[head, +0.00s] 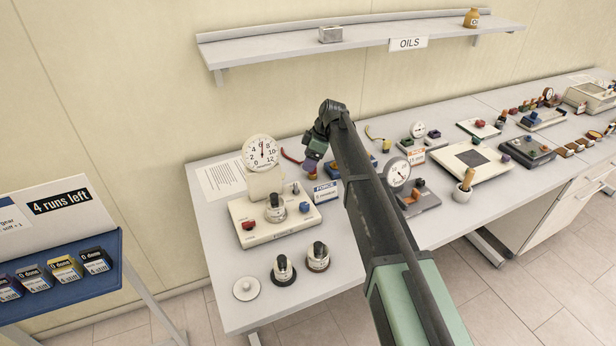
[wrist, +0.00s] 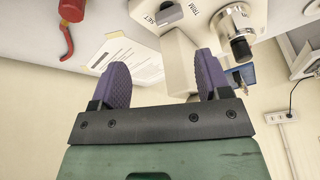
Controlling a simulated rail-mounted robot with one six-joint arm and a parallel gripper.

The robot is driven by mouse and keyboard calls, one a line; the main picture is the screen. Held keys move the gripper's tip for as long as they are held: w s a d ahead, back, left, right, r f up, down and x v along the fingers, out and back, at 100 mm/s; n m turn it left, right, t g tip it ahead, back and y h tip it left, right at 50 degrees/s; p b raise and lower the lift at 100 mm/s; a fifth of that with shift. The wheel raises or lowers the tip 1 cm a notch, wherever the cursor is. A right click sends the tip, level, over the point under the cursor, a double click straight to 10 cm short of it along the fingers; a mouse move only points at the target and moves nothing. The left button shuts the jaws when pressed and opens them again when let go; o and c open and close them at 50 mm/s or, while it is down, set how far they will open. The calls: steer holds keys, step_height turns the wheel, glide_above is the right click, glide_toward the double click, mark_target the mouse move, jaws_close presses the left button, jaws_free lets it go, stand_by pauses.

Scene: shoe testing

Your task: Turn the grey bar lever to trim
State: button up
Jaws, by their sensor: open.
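The grey bar lever (wrist: 170,13) shows at the top of the wrist view, on a pale unit with SET printed to its left and TRIM to its right. A round metal knob (wrist: 238,20) with a black grip is right of it. My gripper (wrist: 160,68) is open, its two purple fingers apart with nothing between them; the lever is beyond the fingertips, untouched. In the head view, my gripper (head: 312,162) hangs above the table's back edge, behind and right of a cream unit (head: 285,228). The lever is too small to identify surely there.
On the cream unit are a red lever (head: 248,226) and a dark-handled knob (head: 275,208). A dial (head: 261,153) rises behind it. Two loose dark-handled knobs (head: 283,270) (head: 318,257) stand in front. A FORCE card (head: 327,194) stands right. A shelf (head: 350,37) runs above.

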mark_target(296, 186)
steer(key=a+f+n+b, duration=0.1)
steer(key=f+b, duration=0.2)
steer(key=s+a+f+n+b, duration=0.1)
steer(key=a+f+b, duration=0.1)
steer(key=f+b, duration=0.1)
steer(key=a+f+n+b, duration=0.1)
steer(key=f+b, duration=0.3)
steer(key=shift+s+a, duration=0.15)
steer(key=shift+s, duration=0.25)
steer(key=shift+r, duration=0.15)
steer(key=c, duration=0.9)
